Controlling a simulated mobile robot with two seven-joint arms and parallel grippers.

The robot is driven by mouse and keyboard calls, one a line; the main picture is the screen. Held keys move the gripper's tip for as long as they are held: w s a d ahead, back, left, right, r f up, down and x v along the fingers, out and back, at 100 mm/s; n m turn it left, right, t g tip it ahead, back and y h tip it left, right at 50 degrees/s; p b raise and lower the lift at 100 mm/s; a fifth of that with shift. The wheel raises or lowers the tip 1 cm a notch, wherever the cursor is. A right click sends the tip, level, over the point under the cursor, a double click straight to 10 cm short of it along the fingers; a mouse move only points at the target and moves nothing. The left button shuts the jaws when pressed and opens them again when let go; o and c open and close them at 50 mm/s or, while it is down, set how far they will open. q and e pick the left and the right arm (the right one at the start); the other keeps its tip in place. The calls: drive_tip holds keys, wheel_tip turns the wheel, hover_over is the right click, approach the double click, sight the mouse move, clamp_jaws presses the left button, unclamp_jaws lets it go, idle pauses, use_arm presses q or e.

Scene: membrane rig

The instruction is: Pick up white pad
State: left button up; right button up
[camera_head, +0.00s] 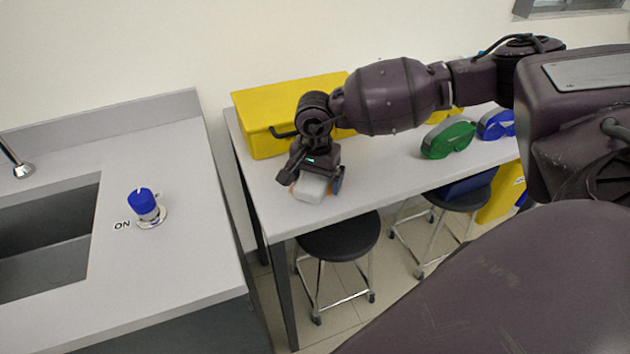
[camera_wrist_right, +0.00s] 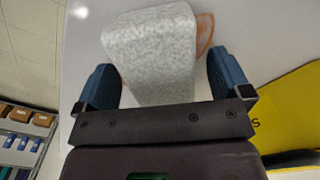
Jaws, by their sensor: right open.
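The white pad (camera_head: 309,188) is a pale block near the front left of the grey table. In the right wrist view the white pad (camera_wrist_right: 152,55) looks speckled and lies between the two blue fingers. My right gripper (camera_head: 316,183) is over it, pointing down; it also shows in the right wrist view (camera_wrist_right: 160,80). It is open, with a finger on each side of the pad and a visible gap at the right finger. An orange-brown patch (camera_wrist_right: 205,32) shows beside the pad. My left gripper is not in view.
A yellow case (camera_head: 268,118) stands on the grey table (camera_head: 375,185) behind the gripper. Green goggles (camera_head: 447,139) and blue goggles (camera_head: 497,125) lie to the right. Black stools (camera_head: 338,238) stand below the front edge. A sink counter (camera_head: 190,220) is at left.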

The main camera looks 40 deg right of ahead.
sight(315, 176)
drive_tip(key=c, duration=1.1)
drive_tip(key=shift+o, duration=0.2)
wheel_tip(315, 176, up, 20)
drive_tip(key=shift+p, duration=0.35)
